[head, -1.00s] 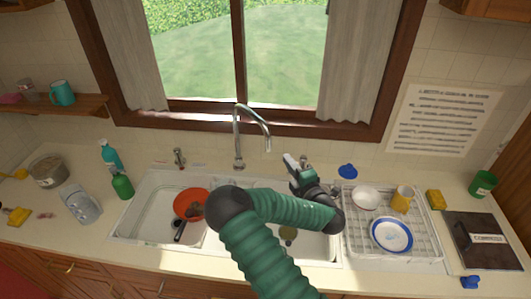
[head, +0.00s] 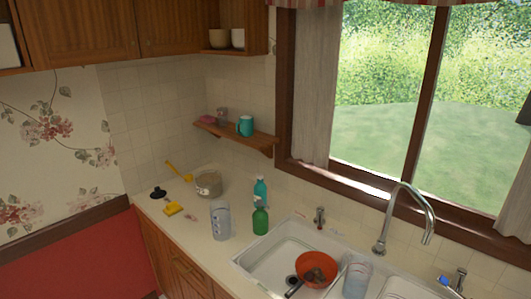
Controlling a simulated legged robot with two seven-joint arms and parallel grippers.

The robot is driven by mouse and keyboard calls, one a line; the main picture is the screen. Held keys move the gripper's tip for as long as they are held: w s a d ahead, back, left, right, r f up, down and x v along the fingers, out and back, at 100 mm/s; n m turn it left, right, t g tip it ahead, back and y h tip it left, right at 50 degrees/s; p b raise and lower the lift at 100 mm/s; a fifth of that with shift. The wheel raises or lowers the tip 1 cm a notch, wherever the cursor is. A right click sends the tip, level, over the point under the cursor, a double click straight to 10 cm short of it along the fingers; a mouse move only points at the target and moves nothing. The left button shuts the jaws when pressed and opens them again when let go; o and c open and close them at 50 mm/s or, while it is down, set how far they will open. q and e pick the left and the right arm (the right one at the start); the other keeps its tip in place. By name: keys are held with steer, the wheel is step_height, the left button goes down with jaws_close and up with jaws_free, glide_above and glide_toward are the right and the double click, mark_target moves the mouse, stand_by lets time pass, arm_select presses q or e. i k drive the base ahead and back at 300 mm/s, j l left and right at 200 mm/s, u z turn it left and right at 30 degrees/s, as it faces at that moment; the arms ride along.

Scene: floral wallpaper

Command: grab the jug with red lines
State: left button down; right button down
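A clear, upright jug (head: 220,222) with faint markings stands on the counter left of the sink. A second clear vessel (head: 356,278) with bluish markings is at the sink, beside the orange bowl, cut by the lower picture edge. I cannot make out red lines on either one. Neither of my grippers can be made out in the head view now.
A green bottle (head: 260,221) and a teal bottle (head: 261,190) stand close right of the counter jug. A pot (head: 208,184) and yellow sponge (head: 173,209) lie behind and left. The sink (head: 262,262) holds an orange bowl (head: 316,270). The faucet (head: 405,215) rises right. A dark shape (head: 524,112) shows at the right edge.

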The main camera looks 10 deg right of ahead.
mark_target(360, 268)
steer(key=z, duration=1.45)
